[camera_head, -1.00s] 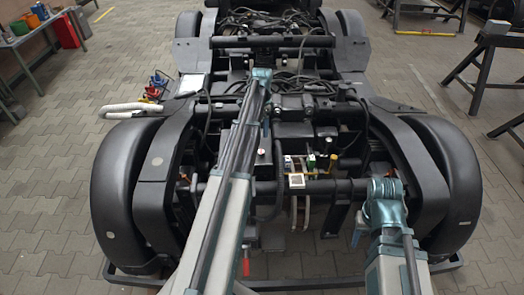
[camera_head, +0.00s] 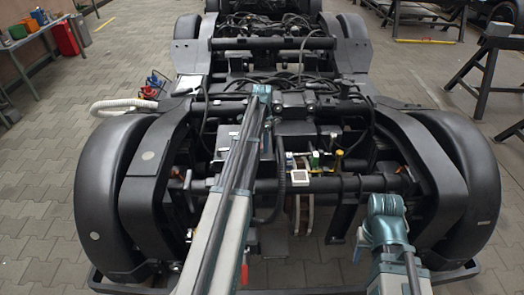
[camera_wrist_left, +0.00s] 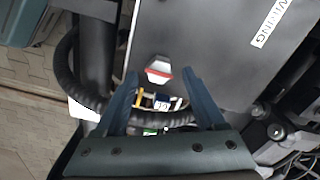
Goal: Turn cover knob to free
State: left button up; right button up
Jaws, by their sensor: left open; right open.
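The cover knob (camera_wrist_left: 158,70) is a small pale knob with a red band. It sits on a grey cover (camera_wrist_left: 205,45) lettered "WIRING" in the left wrist view. My left gripper (camera_wrist_left: 162,82) is open, with its two fingers on either side of the knob's near side and space between them and the knob. In the head view the grey cover (camera_head: 295,133) shows beside my left arm, which hides the knob. My right gripper (camera_head: 357,245) hangs low at the lower right, small and partly hidden by its arm, away from the cover.
The dark bogie frame with wheel fenders (camera_head: 113,185) surrounds the cover. A small white box (camera_head: 300,177) and coloured fittings lie just in front of it. A thick black hose (camera_wrist_left: 65,65) runs beside the cover.

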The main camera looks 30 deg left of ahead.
pick_arm(q)
jog(key=shift+f, duration=0.5)
jog(key=shift+r, duration=0.1)
grip_shut()
